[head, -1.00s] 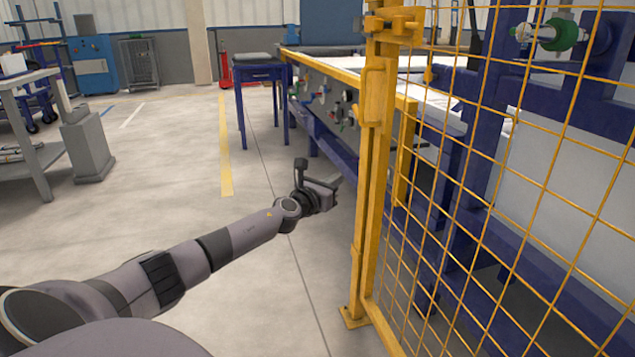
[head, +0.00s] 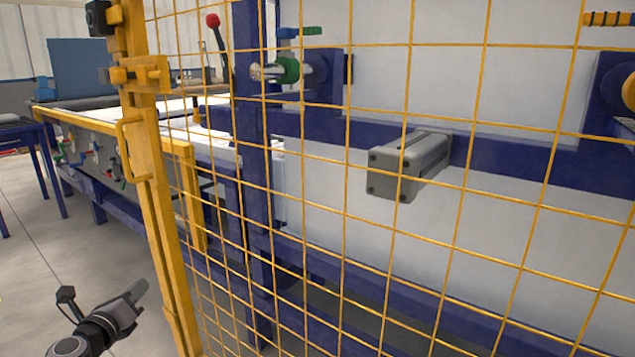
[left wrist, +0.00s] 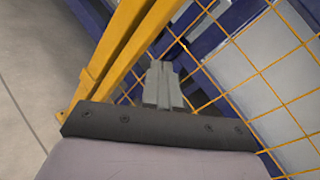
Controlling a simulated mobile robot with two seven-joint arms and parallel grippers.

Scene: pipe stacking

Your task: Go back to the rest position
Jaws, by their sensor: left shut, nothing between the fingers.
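My left gripper (head: 132,298) is at the lower left of the head view, shut and empty. It is held in the air over the floor, in front of the yellow post. In the left wrist view its closed fingers (left wrist: 162,85) show at the centre, with the yellow post and mesh beyond them. I cannot tell whether they touch the fence. My right gripper is not in view.
A yellow mesh fence (head: 412,45) with a yellow post (head: 150,190) stands close in front and to the right. Behind it is a blue frame (head: 400,135) with a grey box-shaped part (head: 408,168). Free concrete floor (head: 30,290) lies at the left.

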